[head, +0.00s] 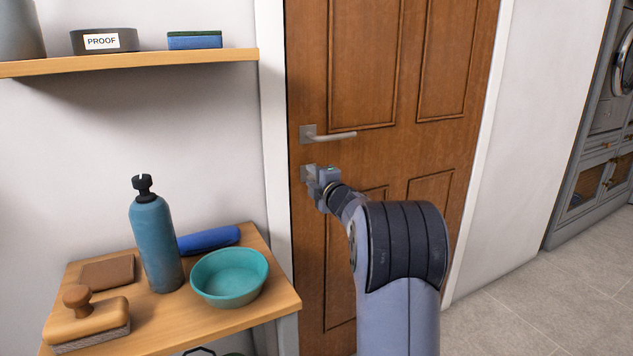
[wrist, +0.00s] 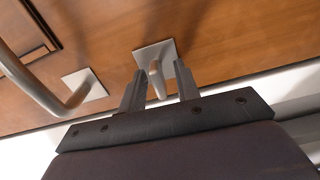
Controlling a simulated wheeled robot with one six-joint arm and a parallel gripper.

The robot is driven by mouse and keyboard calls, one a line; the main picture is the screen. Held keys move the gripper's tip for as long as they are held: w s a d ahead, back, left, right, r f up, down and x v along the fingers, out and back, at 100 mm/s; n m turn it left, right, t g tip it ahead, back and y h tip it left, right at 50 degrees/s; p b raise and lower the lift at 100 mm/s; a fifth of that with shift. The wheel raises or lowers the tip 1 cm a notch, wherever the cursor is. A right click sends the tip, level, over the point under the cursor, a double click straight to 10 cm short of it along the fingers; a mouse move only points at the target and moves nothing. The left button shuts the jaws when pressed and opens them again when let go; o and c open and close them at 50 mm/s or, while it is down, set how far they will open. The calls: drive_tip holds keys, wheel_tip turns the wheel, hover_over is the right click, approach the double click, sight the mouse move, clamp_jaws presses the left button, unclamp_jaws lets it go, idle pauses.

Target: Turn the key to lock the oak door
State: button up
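The oak door (head: 390,60) stands shut in its white frame in the head view, and its brown face (wrist: 110,25) fills the top of the wrist view. Below the lever handle (head: 330,135) is a square lock plate (head: 304,173); it also shows in the wrist view (wrist: 146,54). The key (wrist: 157,78) sticks out from this plate. My gripper (wrist: 160,86) is open, with one finger on each side of the key and gaps visible between. In the head view my gripper (head: 318,186) is at the plate and hides the key.
The lever handle (wrist: 62,98) lies left of my fingers in the wrist view. A wooden bench (head: 255,302) at left holds a blue bottle (head: 156,245), a teal bowl (head: 229,276) and a brush (head: 88,322). A shelf (head: 130,63) is above. Floor (head: 530,305) at right is clear.

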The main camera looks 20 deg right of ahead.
drive_tip(key=s, duration=1)
drive_tip(key=shift+s+d, duration=0.2)
drive_tip(key=shift+s, duration=0.2)
drive_tip(key=shift+w, duration=0.1)
drive_tip(key=w, duration=1)
drive_tip(key=shift+w+a, duration=0.2)
drive_tip(key=shift+w, duration=0.15)
drive_tip(key=shift+s, duration=0.1)
